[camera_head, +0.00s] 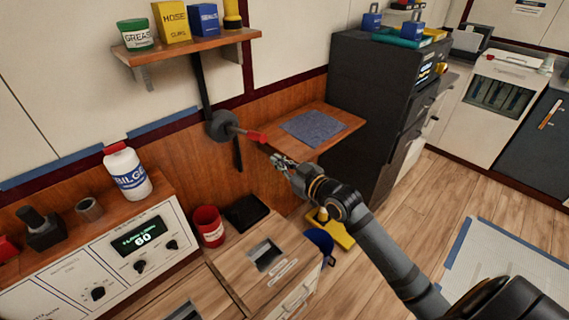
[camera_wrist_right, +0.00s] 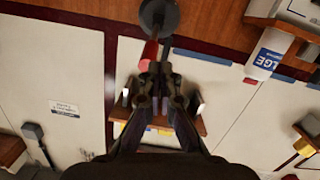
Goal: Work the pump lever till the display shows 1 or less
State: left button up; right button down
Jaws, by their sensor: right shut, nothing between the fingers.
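The pump lever is a dark round hub (camera_head: 221,125) on the wood-panelled wall, with a short rod ending in a red handle (camera_head: 256,136) that points right. The hub (camera_wrist_right: 158,14) and red handle (camera_wrist_right: 149,54) also show in the right wrist view. My right gripper (camera_head: 280,160) is shut and empty, just below and right of the handle's end. In the wrist view its fingertips (camera_wrist_right: 160,75) are close to the handle; I cannot tell whether they touch. The display (camera_head: 140,236) on the white console reads 60. My left gripper is not in view.
A wooden side shelf with a blue mat (camera_head: 313,127) sits right of the lever. A shelf above holds a grease tin (camera_head: 136,36) and boxes.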

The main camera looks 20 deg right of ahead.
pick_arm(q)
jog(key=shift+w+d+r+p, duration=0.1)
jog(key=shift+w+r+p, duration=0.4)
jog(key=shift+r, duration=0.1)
pick_arm(e)
jog(key=v, duration=0.2)
jog(key=shift+s+r, duration=0.15)
jog(key=shift+s, duration=0.25)
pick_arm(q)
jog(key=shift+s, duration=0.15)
